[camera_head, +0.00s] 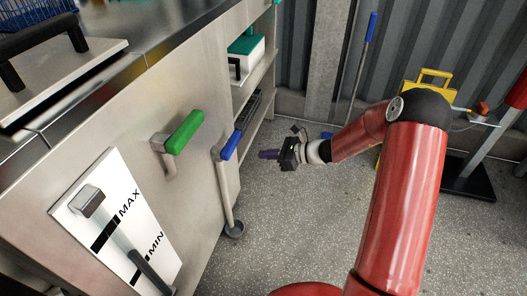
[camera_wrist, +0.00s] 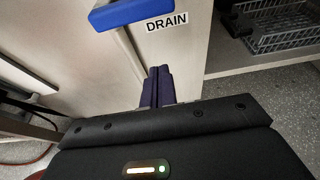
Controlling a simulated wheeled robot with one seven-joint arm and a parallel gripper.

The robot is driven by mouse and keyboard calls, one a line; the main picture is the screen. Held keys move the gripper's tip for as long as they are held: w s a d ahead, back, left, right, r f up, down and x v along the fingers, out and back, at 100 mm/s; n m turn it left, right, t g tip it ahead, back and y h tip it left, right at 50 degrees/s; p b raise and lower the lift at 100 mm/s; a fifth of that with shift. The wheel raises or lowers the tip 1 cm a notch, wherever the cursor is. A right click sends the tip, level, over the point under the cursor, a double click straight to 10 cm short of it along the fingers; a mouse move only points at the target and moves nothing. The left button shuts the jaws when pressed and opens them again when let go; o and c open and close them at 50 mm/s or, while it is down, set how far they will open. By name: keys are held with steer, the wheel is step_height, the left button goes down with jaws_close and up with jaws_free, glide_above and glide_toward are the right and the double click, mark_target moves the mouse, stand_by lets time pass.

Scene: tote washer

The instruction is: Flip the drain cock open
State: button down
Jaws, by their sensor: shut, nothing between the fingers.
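The drain cock has a blue lever handle (camera_head: 231,145) on a pipe at the right corner of the steel washer front. In the wrist view the blue handle (camera_wrist: 130,12) is at the top, beside a label reading DRAIN (camera_wrist: 167,22). The drain pipe (camera_head: 226,190) runs down from the cock to the floor. My gripper (camera_head: 268,154) is shut and empty, to the right of the blue handle and slightly lower in the head view. Its dark purple fingers (camera_wrist: 158,86) are together below the handle in the wrist view, with a visible gap to it.
A green lever handle (camera_head: 184,132) sits left of the blue one. A MAX/MIN level gauge (camera_head: 118,222) is lower left. Shelves (camera_head: 256,78) with a green-topped box (camera_head: 246,45) and a wire basket (camera_wrist: 280,28) stand at right. The speckled floor (camera_head: 300,220) is open.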

mark_target(227, 144)
steer(key=w+a+r, duration=0.1)
steer(key=w+a, duration=0.1)
steer(key=a, duration=0.5)
steer(key=shift+w+r+p, duration=0.2)
steer(key=shift+w+p, duration=0.05)
steer(key=shift+p, duration=0.15)
steer(key=shift+d, duration=0.2)
